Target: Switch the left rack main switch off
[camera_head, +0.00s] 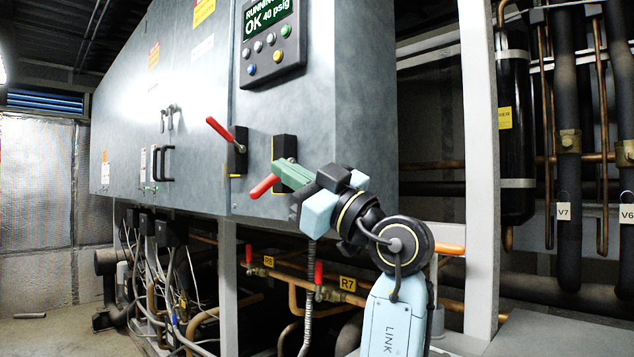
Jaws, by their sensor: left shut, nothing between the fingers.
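Two lever switches are on the front of the grey rack cabinet (270,110). The left switch (238,152) has a black base, and its red handle (218,129) points up and left. The right switch has a black plate (285,148), and its red handle (264,187) points down and left. My left gripper (300,197) is shut and empty, right beside the right switch. A green piece (293,174) shows between the gripper and this red handle. I cannot tell whether they touch, and the gripper hides part of the switch. My right gripper is not in view.
A control panel (270,40) reading "RUNNING OK 40 psig" is above the switches. A white post (479,170) and dark pipes (568,150) stand at the right.

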